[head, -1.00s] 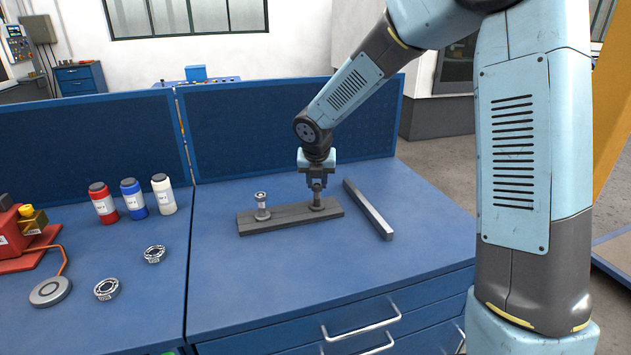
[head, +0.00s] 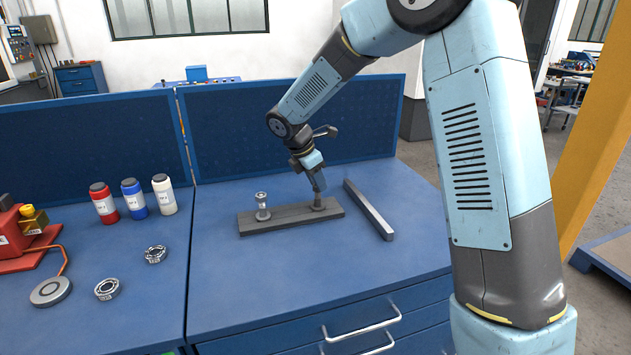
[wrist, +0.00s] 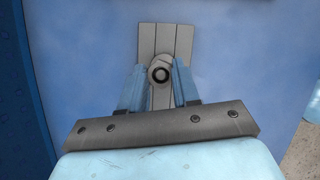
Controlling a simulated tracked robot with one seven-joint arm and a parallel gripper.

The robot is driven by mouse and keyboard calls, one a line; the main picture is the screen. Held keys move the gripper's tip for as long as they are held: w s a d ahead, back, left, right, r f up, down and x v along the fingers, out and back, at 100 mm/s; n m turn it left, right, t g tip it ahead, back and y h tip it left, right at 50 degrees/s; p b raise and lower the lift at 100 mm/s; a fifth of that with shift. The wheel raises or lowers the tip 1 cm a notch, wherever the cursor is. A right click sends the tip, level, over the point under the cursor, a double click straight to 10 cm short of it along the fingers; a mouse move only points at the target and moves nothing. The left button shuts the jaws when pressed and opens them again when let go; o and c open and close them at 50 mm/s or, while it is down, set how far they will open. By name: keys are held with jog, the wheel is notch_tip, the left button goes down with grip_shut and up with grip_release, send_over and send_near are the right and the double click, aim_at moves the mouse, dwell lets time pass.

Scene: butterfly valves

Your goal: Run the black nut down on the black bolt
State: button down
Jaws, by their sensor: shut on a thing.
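The black bolt (head: 317,203) stands upright near the right end of a dark grey base bar on the blue bench. In the wrist view the round nut (wrist: 160,73) shows end-on, with a dark hole in its middle, over the bar. My gripper (head: 319,188) comes down on it from above, tilted in the head view. Its two blue fingers (wrist: 159,82) are shut on the nut, one on each side. The fingers hide most of the thread in the head view, so I cannot tell how far down the nut sits.
A second, lighter bolt (head: 262,207) with a nut stands at the left end of the base bar (head: 285,219). A loose grey bar (head: 368,210) lies just to the right. Bottles (head: 134,198) and ring-shaped parts (head: 107,289) are on the left bench. The bench front is clear.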

jog(key=m+g, duration=0.1)
jog(key=m, duration=0.2)
jog(key=m+g, duration=0.1)
jog(key=m, duration=0.3)
jog(key=shift+w+g+h, duration=0.2)
jog(key=shift+g+h, duration=0.1)
jog(key=m+g, duration=0.1)
jog(key=m, duration=0.1)
jog(key=m+g+y, duration=0.1)
jog(key=m, duration=0.2)
jog(key=shift+a+m, duration=0.1)
jog(key=shift+m, duration=0.2)
jog(key=c, duration=1.1)
grip_release()
jog(key=shift+o, duration=0.2)
